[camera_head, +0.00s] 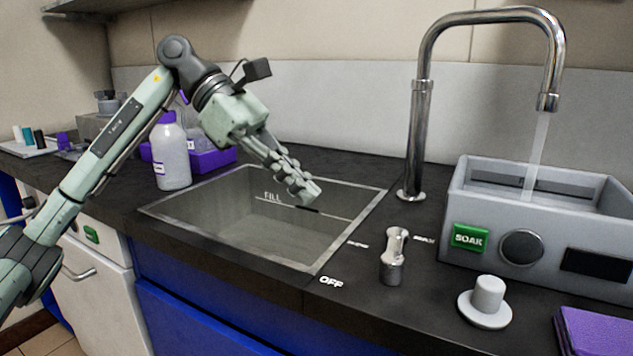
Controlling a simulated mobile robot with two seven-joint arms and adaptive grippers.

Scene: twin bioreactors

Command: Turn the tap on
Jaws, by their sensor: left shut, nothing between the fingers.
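My right gripper is not in view.
The sink (235,225) is marked "FILL". The grey bath (460,205) bears a green "SOAK" label. A white knob-shaped piece (487,300) and a purple stack (598,332) sit at the front right. A white bottle (171,155) and a purple tray (212,159) stand at the left.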

